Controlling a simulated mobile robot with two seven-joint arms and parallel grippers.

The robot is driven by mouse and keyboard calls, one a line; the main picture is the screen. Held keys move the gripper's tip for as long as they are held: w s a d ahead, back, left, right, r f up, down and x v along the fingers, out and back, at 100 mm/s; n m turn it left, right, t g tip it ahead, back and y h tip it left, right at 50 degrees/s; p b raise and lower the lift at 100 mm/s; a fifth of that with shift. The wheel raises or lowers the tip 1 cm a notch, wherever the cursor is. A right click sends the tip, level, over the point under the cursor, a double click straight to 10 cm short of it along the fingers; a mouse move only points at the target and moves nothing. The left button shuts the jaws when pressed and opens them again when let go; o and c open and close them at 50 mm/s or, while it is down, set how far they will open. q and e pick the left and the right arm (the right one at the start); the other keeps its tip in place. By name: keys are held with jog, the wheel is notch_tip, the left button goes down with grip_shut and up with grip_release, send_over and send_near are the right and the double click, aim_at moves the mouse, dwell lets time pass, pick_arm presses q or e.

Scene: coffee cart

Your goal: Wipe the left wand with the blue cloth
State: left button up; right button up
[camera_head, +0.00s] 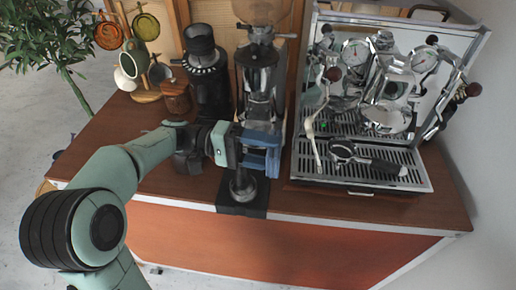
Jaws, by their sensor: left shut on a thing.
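My left gripper (258,148) reaches in from the left over the front of the cart. It is shut on the blue cloth (262,165), which shows as a blue piece around its fingertips, above the tamper. The left wand (312,128) is a thin pale metal tube that hangs at the left side of the espresso machine (358,178). The cloth is left of the wand and apart from it. The fingertips are hard to tell from the cloth. My right gripper is not in view.
A tamper (243,184) stands on a black mat (242,209) just below the gripper. The grinder (259,80) stands behind the gripper. A portafilter (345,152) lies on the machine's drip tray. A cup rack (147,96) stands at the back left.

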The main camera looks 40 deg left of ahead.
pick_arm(q)
jog(key=x, duration=0.6)
jog(key=shift+w, duration=0.45)
jog(key=shift+a, duration=0.1)
jog(key=shift+r, duration=0.1)
